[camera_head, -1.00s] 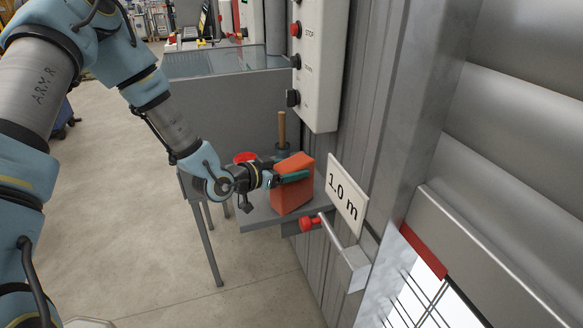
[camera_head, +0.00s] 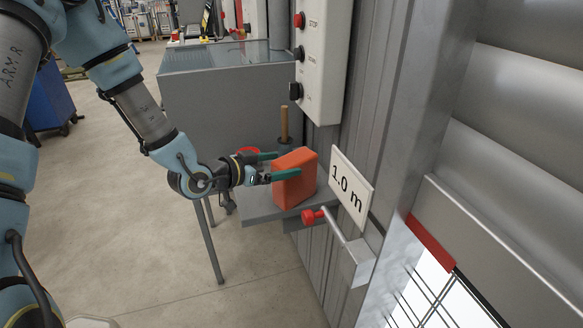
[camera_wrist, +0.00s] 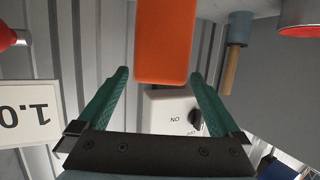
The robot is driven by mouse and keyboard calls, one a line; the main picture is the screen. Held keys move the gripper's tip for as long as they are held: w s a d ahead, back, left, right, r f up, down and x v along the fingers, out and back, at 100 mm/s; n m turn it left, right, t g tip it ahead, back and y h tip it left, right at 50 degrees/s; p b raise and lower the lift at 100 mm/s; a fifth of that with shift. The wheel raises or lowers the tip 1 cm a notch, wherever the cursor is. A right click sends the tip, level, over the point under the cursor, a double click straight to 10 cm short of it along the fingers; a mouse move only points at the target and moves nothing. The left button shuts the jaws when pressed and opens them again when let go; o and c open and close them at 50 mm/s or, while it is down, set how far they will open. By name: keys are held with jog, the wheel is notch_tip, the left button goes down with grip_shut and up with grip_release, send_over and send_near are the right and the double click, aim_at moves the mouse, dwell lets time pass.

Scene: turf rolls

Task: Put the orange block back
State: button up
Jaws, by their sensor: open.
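The orange block (camera_head: 294,178) stands upright on a small grey shelf (camera_head: 262,208) against the corrugated wall. My gripper (camera_head: 277,166) is open at its left side, with the green fingers pointing at the block. One finger overlaps the block's near face in the head view. In the wrist view the block (camera_wrist: 166,42) shows beyond and between the open fingertips (camera_wrist: 160,82), with a gap from the palm. Nothing is held.
A wooden-handled tool (camera_head: 284,125) and a red round container (camera_head: 248,151) stand behind the block. A red-knobbed lever (camera_head: 312,216) and a "1.0 m" sign (camera_head: 347,188) are close on the right. A control box (camera_head: 318,70) hangs above.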

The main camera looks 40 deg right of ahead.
jog(key=w+a+n+t+y+b, duration=0.1)
jog(key=w+a+n+t+y, duration=0.3)
jog(key=a, duration=0.9)
jog(key=w+a+n+t+y+b, duration=0.15)
jog(key=w+a+y, duration=0.5)
jog(key=a, duration=0.65)
jog(key=s+a+r+n+g+y, duration=0.2)
jog(key=a+n, duration=0.3)
jog(key=a, duration=0.4)
jog(key=s+a+r+n+g+y, duration=0.2)
jog(key=a+n, duration=0.4)
jog(key=a, duration=0.3)
jog(key=shift+s+r+p, duration=0.45)
jog(key=shift+s+r, duration=0.25)
jog(key=shift+s, duration=0.55)
jog(key=shift+a, duration=0.1)
